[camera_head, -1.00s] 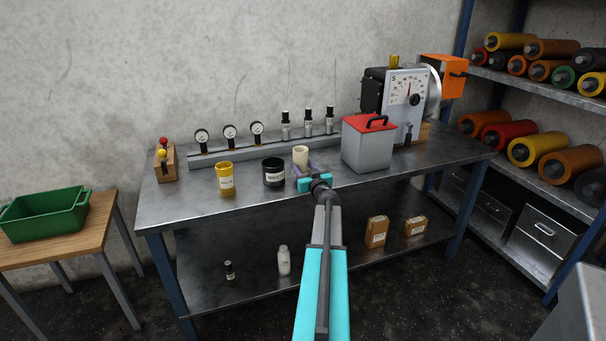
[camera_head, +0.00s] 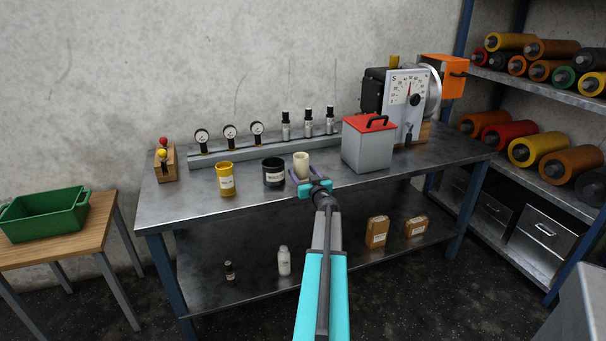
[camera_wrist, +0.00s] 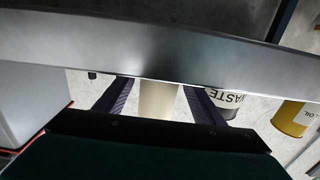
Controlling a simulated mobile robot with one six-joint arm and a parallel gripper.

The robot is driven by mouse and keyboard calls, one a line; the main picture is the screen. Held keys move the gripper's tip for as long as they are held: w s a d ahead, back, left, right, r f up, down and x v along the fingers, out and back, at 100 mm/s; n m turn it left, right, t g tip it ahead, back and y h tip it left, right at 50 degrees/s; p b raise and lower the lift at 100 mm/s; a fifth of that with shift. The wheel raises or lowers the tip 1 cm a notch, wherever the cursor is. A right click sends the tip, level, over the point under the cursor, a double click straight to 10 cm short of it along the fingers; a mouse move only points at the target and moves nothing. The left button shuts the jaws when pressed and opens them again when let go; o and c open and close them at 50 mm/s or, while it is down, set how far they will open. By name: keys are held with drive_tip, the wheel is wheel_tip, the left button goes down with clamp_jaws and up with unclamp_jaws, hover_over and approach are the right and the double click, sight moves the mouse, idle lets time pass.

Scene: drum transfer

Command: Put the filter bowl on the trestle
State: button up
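The filter bowl seems to be the cream cylinder (camera_head: 301,164) near the front of the steel bench, right of the black jar. My gripper (camera_head: 307,177) is at it, coming from the front, with its purple fingers either side. In the wrist view, upside down, the cream cylinder (camera_wrist: 158,99) stands between the fingers of my gripper (camera_wrist: 158,98), with a narrow gap on each side. The trestle seems to be the wood-topped table (camera_head: 85,240) at far left.
A green crate (camera_head: 45,212) takes up much of the wooden table. On the bench, a black jar (camera_head: 273,172) and yellow jar (camera_head: 226,179) stand left of the cylinder. A grey red-lidded box (camera_head: 367,148) stands close on its right. Gauges line the back.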

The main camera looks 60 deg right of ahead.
drive_tip(key=shift+r, duration=0.15)
drive_tip(key=v, duration=1.2)
idle(0.4)
idle(0.8)
